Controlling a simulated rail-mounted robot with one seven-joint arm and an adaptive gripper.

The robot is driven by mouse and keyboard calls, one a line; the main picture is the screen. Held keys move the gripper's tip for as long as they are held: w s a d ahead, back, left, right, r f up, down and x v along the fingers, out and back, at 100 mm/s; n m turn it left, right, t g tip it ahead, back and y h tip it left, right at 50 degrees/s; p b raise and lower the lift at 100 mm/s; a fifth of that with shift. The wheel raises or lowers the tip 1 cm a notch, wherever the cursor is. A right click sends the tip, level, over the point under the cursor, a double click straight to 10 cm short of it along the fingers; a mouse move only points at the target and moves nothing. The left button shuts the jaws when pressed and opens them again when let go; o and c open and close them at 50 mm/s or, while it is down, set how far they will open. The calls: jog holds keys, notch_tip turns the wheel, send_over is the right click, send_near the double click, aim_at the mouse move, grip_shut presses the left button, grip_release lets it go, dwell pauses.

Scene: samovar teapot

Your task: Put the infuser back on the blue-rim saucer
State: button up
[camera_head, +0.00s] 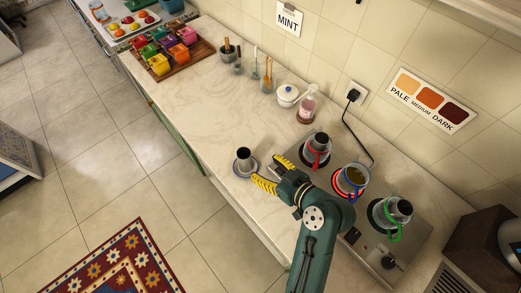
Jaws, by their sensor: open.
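A small metal infuser (244,154) with a dark open top stands upright on a saucer with a blue rim (247,173), near the counter's front edge. My gripper (266,168) is open, with its yellow fingers spread just right of the saucer. Nothing shows between the fingers. Whether the near finger touches the saucer I cannot tell. A pot with a blue handle (352,180) holds yellowish liquid and shows no infuser inside.
A red-handled pot (313,157) and a green-handled pot (382,214) flank the blue one on a hotplate (421,238). A lidded white jar (287,95) and a pink bottle (307,105) stand behind. A wooden tray (172,69) holds coloured boxes. Counter left of the saucer is clear.

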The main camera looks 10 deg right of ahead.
notch_tip(320, 180, up, 18)
jog(key=w+f+m+t+h, duration=0.1)
jog(key=w+m+t+h, duration=0.1)
jog(key=w+t+h, duration=0.15)
jog(key=s+r+m+t+h, duration=0.2)
jog(key=s+r+t, duration=0.2)
jog(key=r, duration=0.8)
jog(key=s+r+m+t+h, duration=0.2)
jog(key=s+r, duration=0.5)
jog(key=r, duration=0.5)
jog(key=shift+s+d+m+t, duration=0.2)
jog(key=shift+m+t, duration=0.4)
jog(key=shift+t, duration=0.35)
jog(key=shift+h, duration=0.25)
